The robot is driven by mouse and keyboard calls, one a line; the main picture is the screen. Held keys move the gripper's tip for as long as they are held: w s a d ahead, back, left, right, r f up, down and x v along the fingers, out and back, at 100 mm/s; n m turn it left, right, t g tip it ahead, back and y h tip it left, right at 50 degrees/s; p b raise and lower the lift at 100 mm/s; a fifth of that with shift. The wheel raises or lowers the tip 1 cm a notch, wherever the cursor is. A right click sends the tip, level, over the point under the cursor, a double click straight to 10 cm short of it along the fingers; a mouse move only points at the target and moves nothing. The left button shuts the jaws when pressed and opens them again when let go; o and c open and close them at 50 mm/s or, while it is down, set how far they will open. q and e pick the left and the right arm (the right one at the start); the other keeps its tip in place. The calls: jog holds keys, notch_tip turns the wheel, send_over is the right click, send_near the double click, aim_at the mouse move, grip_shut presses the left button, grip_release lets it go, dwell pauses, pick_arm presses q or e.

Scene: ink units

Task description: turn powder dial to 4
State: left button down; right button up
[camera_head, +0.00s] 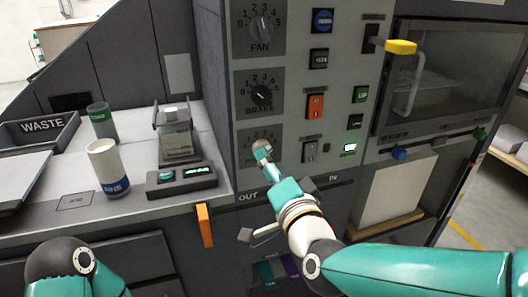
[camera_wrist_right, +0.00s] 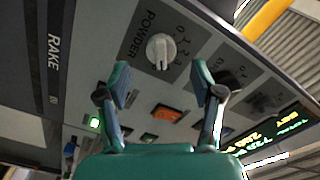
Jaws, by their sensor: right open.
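The powder dial (camera_wrist_right: 160,48) is a pale round knob with a raised grip bar on a dark plate marked POWDER, in the right wrist view. The number it points to is not clear. In the head view its plate (camera_head: 247,136) shows only partly, behind my right gripper (camera_head: 267,160). In the right wrist view the two teal fingers of this gripper (camera_wrist_right: 162,78) are spread wide, with nothing between them. The dial appears centred beyond the fingertips; contact cannot be made out. My left gripper is out of view; only part of my left arm shows at the bottom left.
The BRAKE dial (camera_head: 261,96) and FAN dial (camera_head: 260,29) sit above the powder plate. An orange switch (camera_head: 315,106) is to the right.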

jog(key=shift+p+x, duration=0.3)
jog(key=shift+x, duration=2.35)
jog(key=c, duration=1.1)
jog(key=shift+f+n+b, duration=0.15)
jog(key=shift+n+b, duration=0.3)
jog(key=shift+n, duration=0.25)
jog(key=shift+c, duration=0.2)
jog(key=shift+n, duration=0.7)
jog(key=o, duration=1.1)
jog(key=shift+o, duration=0.2)
jog(key=shift+s, duration=0.15)
